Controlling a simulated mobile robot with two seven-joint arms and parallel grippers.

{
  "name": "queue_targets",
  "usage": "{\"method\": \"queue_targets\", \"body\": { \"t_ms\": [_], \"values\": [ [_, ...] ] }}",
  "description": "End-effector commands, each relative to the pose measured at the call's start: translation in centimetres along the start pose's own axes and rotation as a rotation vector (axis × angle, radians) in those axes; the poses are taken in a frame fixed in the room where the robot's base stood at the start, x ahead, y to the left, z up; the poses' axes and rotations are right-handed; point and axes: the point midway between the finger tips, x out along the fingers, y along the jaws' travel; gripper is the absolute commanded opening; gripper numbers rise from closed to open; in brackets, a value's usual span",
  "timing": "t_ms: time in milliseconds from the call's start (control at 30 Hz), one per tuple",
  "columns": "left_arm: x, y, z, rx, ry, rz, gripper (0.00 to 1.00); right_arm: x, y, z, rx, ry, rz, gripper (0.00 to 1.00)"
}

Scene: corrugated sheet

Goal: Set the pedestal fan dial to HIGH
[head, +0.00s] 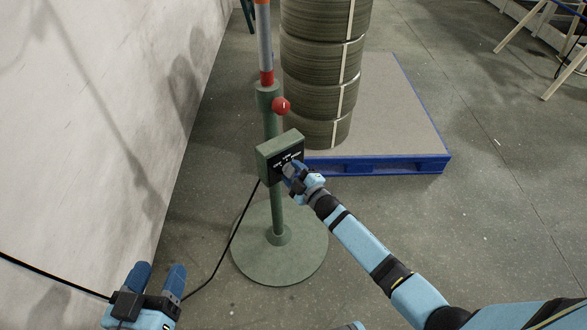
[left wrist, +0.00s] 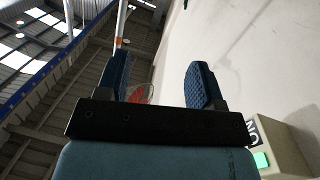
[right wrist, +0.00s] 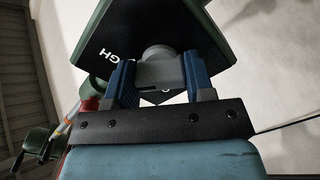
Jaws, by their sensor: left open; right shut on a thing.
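The pedestal fan's green control box (head: 276,152) is mounted on a green post above a round base (head: 279,257). Its dark front panel carries white lettering, and part of the lettering shows as "GH" in the right wrist view on the box (right wrist: 105,38). My right gripper (head: 291,172) is at the panel, shut on the grey dial (right wrist: 160,68), with one blue finger on each side. The dial's pointer setting cannot be made out. My left gripper (head: 158,279) is open and empty at the lower left, well apart from the fan.
A red knob (head: 281,106) sits on the post above the box. Coiled rolls (head: 318,90) stand on a blue-edged pallet (head: 408,166) behind the fan. A black cable (head: 231,239) runs from the box across the floor. A pale wall (head: 90,120) bounds the left side.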

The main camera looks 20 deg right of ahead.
Motion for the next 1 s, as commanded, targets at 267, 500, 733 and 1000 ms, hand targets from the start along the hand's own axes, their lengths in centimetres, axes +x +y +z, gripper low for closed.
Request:
{"method": "queue_targets", "body": {
  "t_ms": [267,500,733,1000],
  "values": [
    [-0.5,-0.8,1.6,0.011,-0.092,-0.031,0.61,0.0,0.0,-0.1,0.136,-0.001,-0.002,0.25],
    [-0.6,-1.1,2.2,0.017,-0.120,-0.040,0.61,0.0,-0.1,0.0,0.183,0.000,-0.001,0.25],
    [-0.6,-1.1,2.3,0.018,-0.126,-0.041,0.61,0.0,-0.1,0.0,0.191,0.001,-0.001,0.25],
    [-0.6,-1.2,2.3,0.018,-0.124,-0.042,0.61,0.0,-0.1,0.0,0.190,0.000,-0.001,0.65]
  ]
}}
